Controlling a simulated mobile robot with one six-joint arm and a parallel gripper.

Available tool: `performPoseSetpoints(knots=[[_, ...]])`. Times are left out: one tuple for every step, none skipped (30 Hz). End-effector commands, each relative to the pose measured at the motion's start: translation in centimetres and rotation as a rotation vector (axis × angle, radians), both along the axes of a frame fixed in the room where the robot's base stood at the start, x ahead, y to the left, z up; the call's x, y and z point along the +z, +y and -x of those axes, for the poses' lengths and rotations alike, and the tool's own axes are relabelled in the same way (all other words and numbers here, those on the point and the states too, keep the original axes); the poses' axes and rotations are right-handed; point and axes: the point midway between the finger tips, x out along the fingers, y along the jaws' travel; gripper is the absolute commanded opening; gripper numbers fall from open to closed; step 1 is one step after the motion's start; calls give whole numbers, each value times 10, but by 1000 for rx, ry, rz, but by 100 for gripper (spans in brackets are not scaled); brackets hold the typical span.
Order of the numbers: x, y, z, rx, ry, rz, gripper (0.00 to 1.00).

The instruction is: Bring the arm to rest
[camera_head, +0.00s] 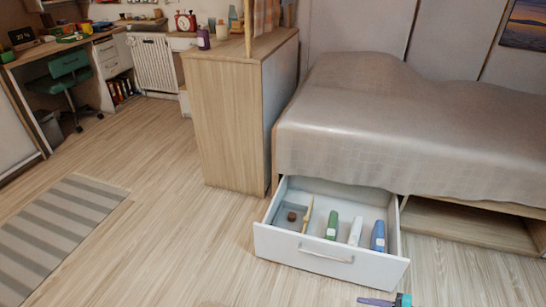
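I cannot make out my arm or my gripper in the head view. The white bed drawer (330,258) is pulled out from under the bed (400,130). In it, from left to right, are a small dark brown item (292,216), a thin yellowish stick-like item (307,216), a green item (331,228), a white item (355,231) and a blue item (377,236).
A blue and purple item (403,300) lies at the bottom edge, partly cut off, in front of the drawer. A wooden cabinet (228,125) stands left of the bed. A striped rug (55,235) lies at the left. The floor (180,235) between is clear.

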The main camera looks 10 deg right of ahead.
Motion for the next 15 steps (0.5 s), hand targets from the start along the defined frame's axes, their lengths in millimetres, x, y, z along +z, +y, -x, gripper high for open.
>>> performPoseSetpoints(knots=[[0, 6, -5, 32, 13, 19, 28], [0, 9, -7, 50, 24, 32, 28], [-1, 14, -9, 75, 37, 48, 28], [-1, 17, -11, 93, 47, 61, 28], [-2, 20, -14, 111, 56, 75, 28], [-3, 24, -16, 136, 68, 94, 28], [-3, 27, -18, 154, 76, 107, 28], [-4, 30, -20, 172, 85, 122, 28], [-4, 33, -23, 194, 96, 140, 28], [-5, 36, -25, 213, 105, 155, 28], [-5, 39, -27, 230, 112, 169, 28], [-5, 43, -29, 255, 121, 190, 28], [-6, 45, -31, 270, 128, 205, 28], [-6, 48, -33, 288, 135, 221, 28], [-6, 52, -35, 310, 144, 241, 28]])
